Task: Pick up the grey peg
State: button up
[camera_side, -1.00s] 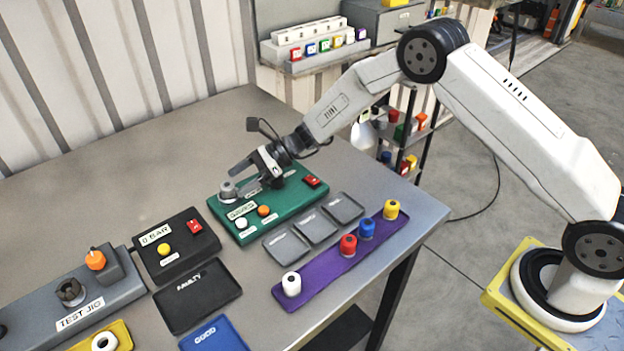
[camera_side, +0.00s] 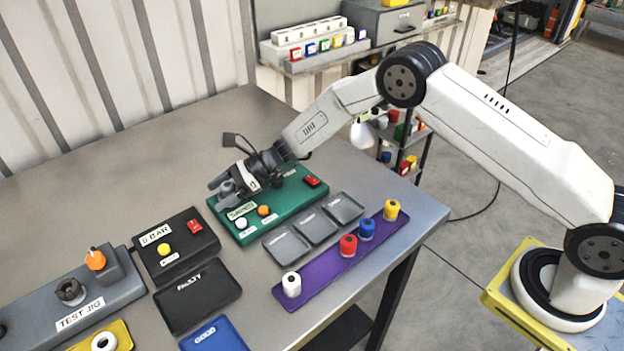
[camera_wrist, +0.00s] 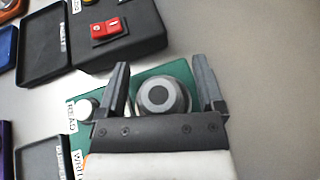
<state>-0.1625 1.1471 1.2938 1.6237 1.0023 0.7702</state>
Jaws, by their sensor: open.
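The grey peg (camera_wrist: 162,96) shows as a round grey piece with a dark ringed centre, at the far-left end of the green panel (camera_side: 284,203). In the wrist view it sits between my gripper's two fingers, nearer the palm than the tips, with gaps visible on both sides. My gripper (camera_side: 222,188) is open and low over that end of the panel in the side view, where its fingers largely hide the peg. The fingers also show in the wrist view (camera_wrist: 160,66). I see no contact with the peg.
The panel has a white button (camera_side: 241,223), an orange button (camera_side: 263,211) and a red switch (camera_side: 312,181). A black box (camera_side: 178,258) stands to its left. Small grey trays (camera_side: 287,246) and a purple tray (camera_side: 322,278) with coloured pegs lie in front. The bench behind is clear.

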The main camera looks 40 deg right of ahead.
dwell(0.3)
grip_shut()
jog(key=shift+r, duration=0.25)
jog(key=shift+r, duration=0.55)
jog(key=s+d+r, duration=0.4)
jog(key=s+r, duration=0.7)
jog(key=s, duration=0.2)
jog(key=shift+d+r, duration=0.25)
jog(key=shift+d, duration=0.15)
jog(key=shift+s, duration=0.1)
